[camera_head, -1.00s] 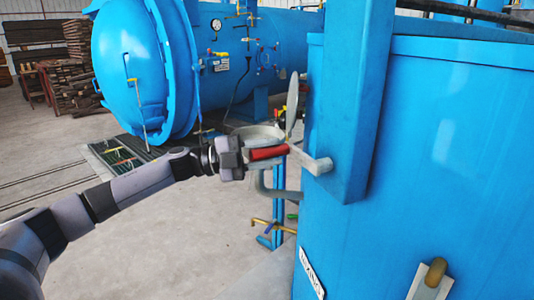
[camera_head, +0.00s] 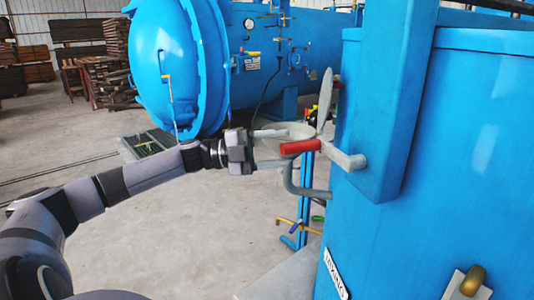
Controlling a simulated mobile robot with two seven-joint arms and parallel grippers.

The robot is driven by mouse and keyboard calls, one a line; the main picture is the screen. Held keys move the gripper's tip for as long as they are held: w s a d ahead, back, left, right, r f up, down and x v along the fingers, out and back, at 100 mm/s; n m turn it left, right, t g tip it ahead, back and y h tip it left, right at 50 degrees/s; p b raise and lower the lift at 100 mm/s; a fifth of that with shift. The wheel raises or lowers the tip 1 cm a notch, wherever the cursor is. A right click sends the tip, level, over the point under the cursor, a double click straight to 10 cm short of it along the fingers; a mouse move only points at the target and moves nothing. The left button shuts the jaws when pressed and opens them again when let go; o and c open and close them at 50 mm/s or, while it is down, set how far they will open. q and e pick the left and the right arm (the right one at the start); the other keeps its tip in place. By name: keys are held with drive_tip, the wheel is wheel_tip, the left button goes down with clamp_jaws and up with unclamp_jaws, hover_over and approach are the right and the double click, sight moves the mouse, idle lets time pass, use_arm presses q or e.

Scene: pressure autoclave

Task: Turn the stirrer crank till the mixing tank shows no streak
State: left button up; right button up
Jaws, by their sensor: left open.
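No streak shows on the part in view. My right gripper is out of view.
Brass-handled valves (camera_head: 298,224) sit below the crank.

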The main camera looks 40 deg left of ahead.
use_arm(q)
drive_tip(key=shift+v, duration=1.2)
idle(0.7)
